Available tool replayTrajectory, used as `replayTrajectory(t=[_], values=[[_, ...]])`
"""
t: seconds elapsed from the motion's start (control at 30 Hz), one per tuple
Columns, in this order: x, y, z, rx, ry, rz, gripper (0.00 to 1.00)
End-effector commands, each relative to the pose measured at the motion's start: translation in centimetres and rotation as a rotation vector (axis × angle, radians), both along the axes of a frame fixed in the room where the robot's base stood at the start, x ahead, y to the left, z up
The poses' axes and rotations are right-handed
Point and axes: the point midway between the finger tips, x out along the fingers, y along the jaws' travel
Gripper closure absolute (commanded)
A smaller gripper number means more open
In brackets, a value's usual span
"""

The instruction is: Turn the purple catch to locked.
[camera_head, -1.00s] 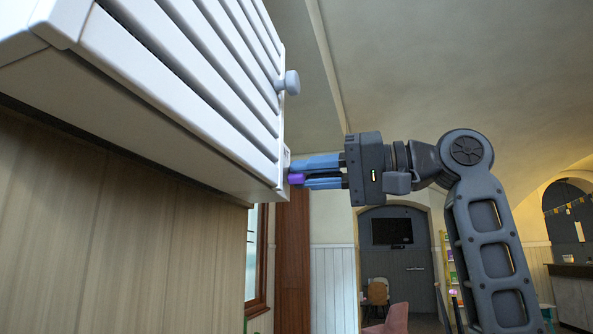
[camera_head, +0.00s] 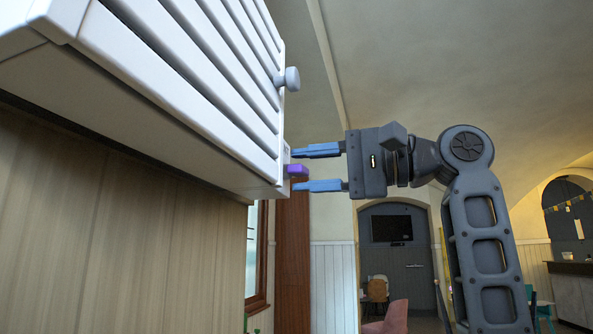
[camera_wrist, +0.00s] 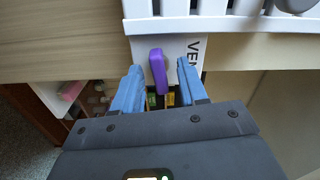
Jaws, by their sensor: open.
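The purple catch (camera_head: 298,171) sticks out from the lower right end of a white slatted unit (camera_head: 183,85). In the wrist view the catch (camera_wrist: 158,71) is a rounded bar, slightly tilted, on a white plate (camera_wrist: 187,47) with partly visible lettering "VEN". My gripper (camera_head: 297,170) is open, with one blue finger above the catch and one below it in the head view. In the wrist view my gripper (camera_wrist: 159,69) has a finger on each side of the catch, with gaps between. Any locked mark is not visible.
A round pale knob (camera_head: 288,79) stands out from the slatted front above my gripper. A wooden panel (camera_head: 95,215) lies below the unit. A door and chairs are far behind.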

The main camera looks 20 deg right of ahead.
Motion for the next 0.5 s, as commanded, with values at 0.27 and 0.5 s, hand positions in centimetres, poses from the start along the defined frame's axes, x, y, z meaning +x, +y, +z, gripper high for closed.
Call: replayTrajectory(t=[0.27, 0.5], values=[[-0.1, -0.2, 0.0, -0.001, -0.001, 0.0, 0.58], [-1.2, -1.7, 0.0, -0.001, 0.0, -0.001, 0.58]])
